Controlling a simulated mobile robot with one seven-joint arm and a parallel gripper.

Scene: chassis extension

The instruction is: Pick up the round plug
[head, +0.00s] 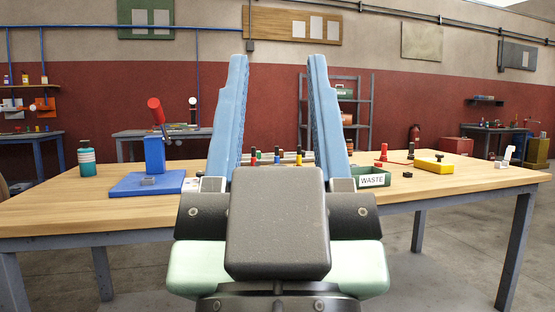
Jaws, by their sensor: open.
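My gripper (277,60) fills the middle of the head view. Its two blue fingers are wide apart, with nothing between the tips. A red knobbed piece (381,156) stands right of the fingers. A small dark round piece (407,175) lies in front of the yellow block. I cannot tell which of these is the round plug.
A green bin labelled WASTE (359,172) stands just right of my gripper. A yellow block (433,166) and a white item (508,155) stand farther right. A blue press (154,156) with a red handle and a teal bottle (87,160) stand left. The table's (60,215) front left is clear.

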